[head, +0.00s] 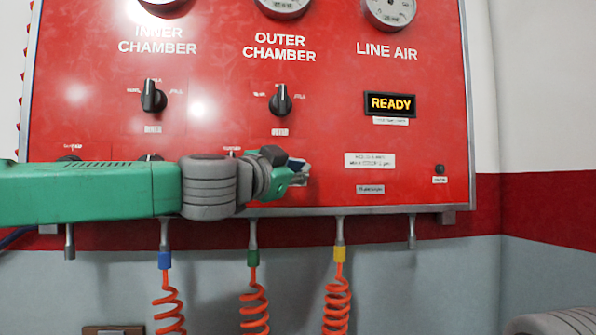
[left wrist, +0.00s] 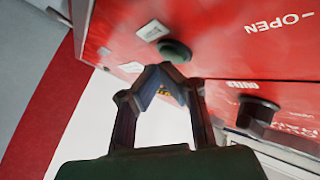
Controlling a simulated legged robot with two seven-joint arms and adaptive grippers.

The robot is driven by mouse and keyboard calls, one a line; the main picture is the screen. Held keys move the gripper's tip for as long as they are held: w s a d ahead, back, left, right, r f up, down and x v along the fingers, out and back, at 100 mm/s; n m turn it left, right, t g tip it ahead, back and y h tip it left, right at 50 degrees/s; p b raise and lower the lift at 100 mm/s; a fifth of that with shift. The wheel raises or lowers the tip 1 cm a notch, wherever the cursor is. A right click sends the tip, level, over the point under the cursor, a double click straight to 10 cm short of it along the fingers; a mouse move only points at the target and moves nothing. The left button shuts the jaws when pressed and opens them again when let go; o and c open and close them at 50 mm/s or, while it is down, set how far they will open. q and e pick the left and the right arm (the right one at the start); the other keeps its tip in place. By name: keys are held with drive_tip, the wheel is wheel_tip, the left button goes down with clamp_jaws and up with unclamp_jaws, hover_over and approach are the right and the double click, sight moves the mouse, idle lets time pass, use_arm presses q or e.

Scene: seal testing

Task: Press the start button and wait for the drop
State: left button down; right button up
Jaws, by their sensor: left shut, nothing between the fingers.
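A red test panel (head: 330,110) fills most of the head view. My left gripper (head: 302,172) is shut and empty at the panel's lower middle. In the left wrist view its fingertips (left wrist: 163,72) meet just below a round green button (left wrist: 175,50) on the red face. I cannot tell whether they touch it. In the head view the button is hidden behind my gripper. An amber READY display (head: 390,104) is lit at the right of the panel. My right gripper is not in view.
Black selector knobs (head: 153,97) and (head: 280,101) sit under the chamber labels, with gauges (head: 390,10) along the top. Orange coiled hoses (head: 337,305) hang from fittings below the panel. A small black knob (head: 440,169) is at lower right. A black knob (left wrist: 256,110) stands near my fingers.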

use_arm(q)
drive_tip(key=shift+d, duration=0.2)
drive_tip(key=shift+a, duration=0.1)
drive_tip(key=shift+w+a+r, duration=0.1)
drive_tip(key=shift+w+a, duration=0.25)
idle(0.4)
drive_tip(key=shift+s+d, duration=0.35)
drive_tip(key=shift+s, duration=0.05)
drive_tip(key=s+d, duration=0.1)
drive_tip(key=s, duration=0.5)
drive_tip(key=shift+b, duration=0.4)
drive_tip(key=shift+d, duration=0.1)
idle(0.6)
